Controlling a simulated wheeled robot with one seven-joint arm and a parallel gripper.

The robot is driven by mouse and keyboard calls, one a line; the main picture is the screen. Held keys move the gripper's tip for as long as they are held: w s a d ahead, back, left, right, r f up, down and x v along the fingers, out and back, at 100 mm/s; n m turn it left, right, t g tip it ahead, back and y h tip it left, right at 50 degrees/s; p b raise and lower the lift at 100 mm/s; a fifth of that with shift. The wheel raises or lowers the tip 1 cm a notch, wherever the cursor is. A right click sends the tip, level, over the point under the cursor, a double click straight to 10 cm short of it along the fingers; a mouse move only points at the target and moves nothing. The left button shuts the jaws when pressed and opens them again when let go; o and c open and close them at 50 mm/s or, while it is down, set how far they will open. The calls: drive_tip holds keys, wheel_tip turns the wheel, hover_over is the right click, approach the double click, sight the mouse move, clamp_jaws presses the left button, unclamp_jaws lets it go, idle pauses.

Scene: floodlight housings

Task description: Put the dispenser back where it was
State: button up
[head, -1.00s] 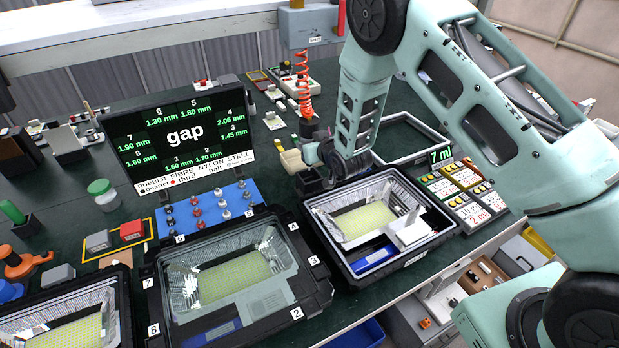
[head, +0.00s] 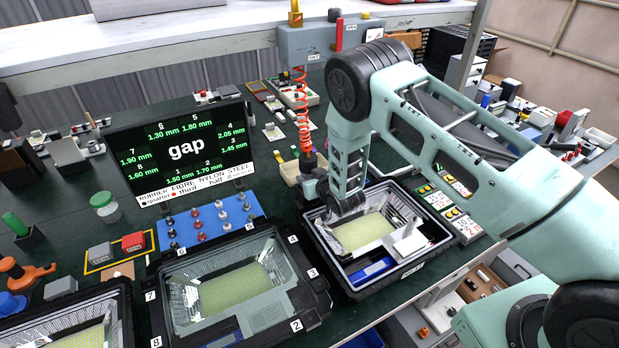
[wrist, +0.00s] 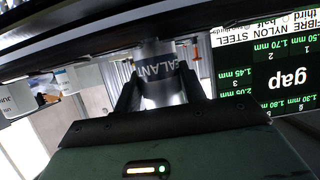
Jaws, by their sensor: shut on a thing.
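In the head view the dispenser's dark upper body (head: 308,160) stands beside my gripper (head: 328,200), below a red coiled hose (head: 301,105). The hose runs up to a grey box (head: 320,42) on the shelf edge. My gripper is by the rear left of the open right-hand housing (head: 402,277). The dispenser's lower end is hidden in the head view.
A closed housing (head: 165,300) with numbered tags stands left of the open one. The "gap" screen (head: 188,150) and a blue mat (head: 185,240) with small fasteners stand behind it. Number cards (head: 458,222) lie to the right. A beige tray (head: 288,170) sits close behind my gripper.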

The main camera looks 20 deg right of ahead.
drive_tip(key=shift+f+b, duration=0.25)
drive_tip(key=shift+b, duration=0.05)
drive_tip(key=o, duration=1.1)
